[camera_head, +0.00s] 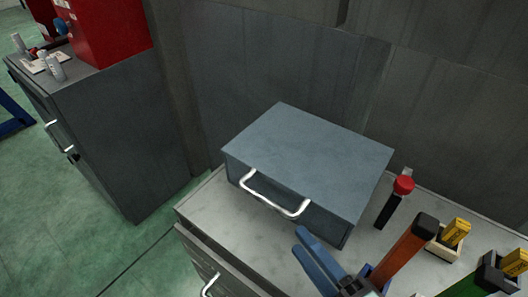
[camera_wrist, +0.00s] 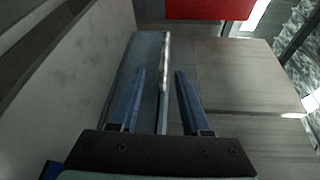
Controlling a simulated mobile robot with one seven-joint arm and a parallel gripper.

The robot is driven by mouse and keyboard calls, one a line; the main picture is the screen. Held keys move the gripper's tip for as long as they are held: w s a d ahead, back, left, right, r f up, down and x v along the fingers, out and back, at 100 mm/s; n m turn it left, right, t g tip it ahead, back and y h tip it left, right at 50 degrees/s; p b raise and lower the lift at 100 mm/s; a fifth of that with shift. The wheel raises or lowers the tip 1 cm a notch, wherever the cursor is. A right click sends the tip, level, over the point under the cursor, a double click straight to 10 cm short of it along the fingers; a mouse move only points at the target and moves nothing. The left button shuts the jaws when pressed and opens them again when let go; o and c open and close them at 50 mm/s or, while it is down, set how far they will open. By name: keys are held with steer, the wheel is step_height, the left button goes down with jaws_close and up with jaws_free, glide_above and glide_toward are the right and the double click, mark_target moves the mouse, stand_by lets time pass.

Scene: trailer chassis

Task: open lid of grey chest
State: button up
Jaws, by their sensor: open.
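The grey chest (camera_head: 305,150) sits on the workbench in the head view, its lid shut flat. A silver bar handle (camera_head: 272,198) is on its front edge. My gripper (camera_head: 298,240), with blue fingers, is open in front of the chest near its right end, to the right of and below the handle in the picture. In the wrist view the fingers (camera_wrist: 160,73) are apart, and the chest (camera_wrist: 146,50) and its bright handle (camera_wrist: 166,60) show beyond and between them. Nothing is gripped. Whether a finger touches the chest, I cannot tell.
The pale bench top (camera_head: 222,208) is clear left of the chest. A red-topped tool (camera_head: 403,186), an orange-brown handle (camera_head: 402,248) and yellow items (camera_head: 456,232) crowd its right side. A wall (camera_head: 290,65) stands behind. A dark cabinet (camera_head: 130,130) stands left, bearing a red box (camera_head: 108,30).

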mark_target(264, 197)
steer(key=shift+m, duration=0.4)
steer(key=x, duration=0.4)
steer(key=p+x, duration=0.1)
steer(key=x, duration=0.3)
steer(key=r+x, duration=0.1)
steer(key=x, duration=0.3)
steer(key=shift+s+a+p, duration=0.1)
steer(key=shift+a+p, duration=0.2)
steer(key=shift+a, duration=0.05)
jaws_close()
stand_by(0.6)
